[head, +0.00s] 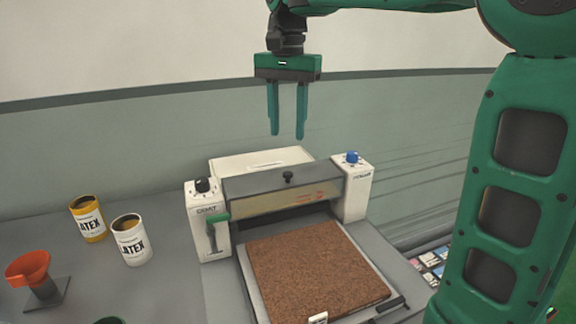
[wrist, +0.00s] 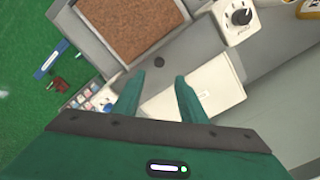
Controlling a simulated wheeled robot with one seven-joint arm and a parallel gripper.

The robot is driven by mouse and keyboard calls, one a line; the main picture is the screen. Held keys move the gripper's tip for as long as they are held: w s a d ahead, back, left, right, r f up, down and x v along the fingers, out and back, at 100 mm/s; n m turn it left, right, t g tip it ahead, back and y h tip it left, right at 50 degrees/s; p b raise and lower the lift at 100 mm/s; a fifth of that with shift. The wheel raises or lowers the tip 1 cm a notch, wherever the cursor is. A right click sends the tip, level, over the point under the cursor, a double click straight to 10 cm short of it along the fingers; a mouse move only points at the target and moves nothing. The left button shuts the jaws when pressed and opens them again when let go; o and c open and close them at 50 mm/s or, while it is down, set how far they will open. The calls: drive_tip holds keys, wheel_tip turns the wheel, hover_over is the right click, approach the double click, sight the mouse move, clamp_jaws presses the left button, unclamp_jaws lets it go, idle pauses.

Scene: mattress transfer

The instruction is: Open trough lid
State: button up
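A coating machine stands on the grey bench. Its dark grey top cover (head: 255,184) carries a small black knob (head: 288,177) and looks like the trough lid; it appears closed. A cream box section (head: 240,164) sits behind it and also shows in the wrist view (wrist: 215,88). My gripper (head: 287,136) is open and empty, pointing down above the machine, with a gap between the fingertips and the cover. In the wrist view my gripper's fingers (wrist: 160,75) are apart with nothing between them. What is inside the trough is hidden.
A brown mat (head: 315,268) lies on the machine's bed in front. A post with a black dial and green lever (head: 212,230) and a post with a blue knob (head: 352,185) flank the cover. Yellow (head: 88,220) and white (head: 132,240) latex cans and an orange funnel (head: 28,267) stand left.

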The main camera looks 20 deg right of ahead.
sight(288, 172)
wheel_tip(288, 172, down, 10)
drive_tip(key=shift+f, duration=0.2)
drive_tip(key=shift+c, duration=0.5)
